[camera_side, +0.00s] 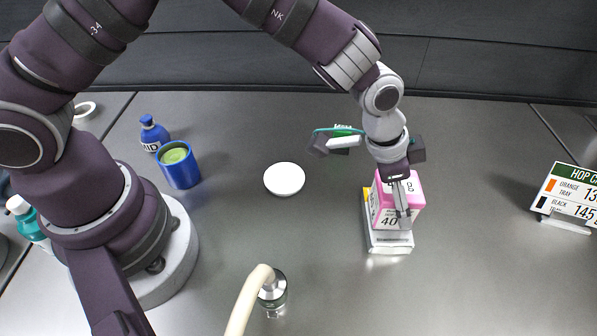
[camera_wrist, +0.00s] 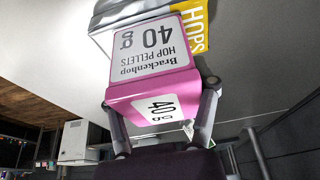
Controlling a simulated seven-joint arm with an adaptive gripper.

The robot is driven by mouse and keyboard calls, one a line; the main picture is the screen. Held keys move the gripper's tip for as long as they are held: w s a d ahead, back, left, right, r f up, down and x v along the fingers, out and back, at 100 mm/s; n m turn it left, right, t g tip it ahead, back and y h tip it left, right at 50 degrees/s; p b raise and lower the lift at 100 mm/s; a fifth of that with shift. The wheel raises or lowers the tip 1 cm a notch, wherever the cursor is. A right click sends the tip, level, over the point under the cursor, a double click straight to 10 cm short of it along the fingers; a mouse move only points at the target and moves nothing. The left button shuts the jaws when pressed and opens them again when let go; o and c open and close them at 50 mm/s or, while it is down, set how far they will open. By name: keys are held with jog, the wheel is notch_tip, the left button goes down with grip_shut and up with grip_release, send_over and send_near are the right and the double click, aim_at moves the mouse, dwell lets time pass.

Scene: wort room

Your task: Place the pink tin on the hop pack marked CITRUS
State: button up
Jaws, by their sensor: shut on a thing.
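The pink tin (camera_side: 384,213) has white labels reading "40 g", and the wrist view shows "Brackenhop hop pellets" on it (camera_wrist: 155,50). My gripper (camera_side: 402,208) is shut on the tin, with one finger on each side in the wrist view (camera_wrist: 158,95). The silver and yellow hop pack (camera_side: 390,243) lies flat on the table directly under the tin. The wrist view shows the word "HOPS" on its yellow part (camera_wrist: 193,32). The tin looks upright; I cannot tell whether it touches the pack. No CITRUS mark is readable.
A white round disc (camera_side: 284,179) lies left of the pack. A blue cup with green contents (camera_side: 179,165) and a blue bottle (camera_side: 153,133) stand farther left. A hose with a metal end (camera_side: 272,290) is in front. A price sign (camera_side: 570,195) stands at right.

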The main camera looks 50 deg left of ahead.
jog(key=o, duration=1.2)
jog(key=shift+f, duration=0.1)
jog(key=v, duration=1.2)
jog(key=s+a+r+n+t+y, duration=0.1)
jog(key=s+a+n, duration=0.2)
jog(key=a, duration=0.3)
jog(key=s+a+r+n+y, duration=0.1)
jog(key=s+a+r+n, duration=0.1)
jog(key=s+a+n, duration=0.1)
jog(key=s+a+r+n+t+y, duration=0.1)
jog(key=s+a+r+n, duration=0.1)
jog(key=s+a, duration=0.3)
jog(key=shift+s+a+r+n+t, duration=0.15)
jog(key=shift+a+n, duration=0.1)
jog(key=shift+a, duration=0.7)
jog(key=shift+s+a+r+n+t, duration=0.15)
jog(key=shift+a+n, duration=0.1)
jog(key=shift+a, duration=0.65)
jog(key=shift+w, duration=0.15)
